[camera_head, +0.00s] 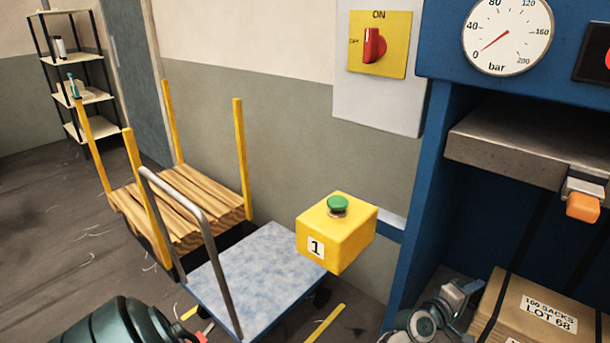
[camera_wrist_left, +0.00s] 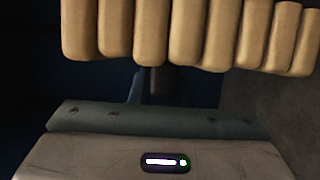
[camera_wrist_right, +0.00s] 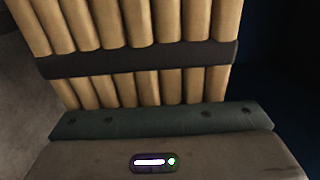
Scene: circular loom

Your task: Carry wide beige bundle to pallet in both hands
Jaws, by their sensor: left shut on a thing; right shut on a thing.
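The wide beige bundle (camera_wrist_left: 190,35) fills the top of the left wrist view as a row of upright rounded folds. It also shows in the right wrist view (camera_wrist_right: 140,25), with a dark strap across it. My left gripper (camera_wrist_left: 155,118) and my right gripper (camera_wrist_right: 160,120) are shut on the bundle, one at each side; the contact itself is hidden.
An empty flat trolley (camera_head: 260,275) with a metal handle stands in front of the pallet. A yellow button box (camera_head: 335,235) rises beside it. The blue press frame (camera_head: 425,180) is at right, with a strapped brown pack (camera_head: 540,310) inside. A shelf rack (camera_head: 75,75) stands far left.

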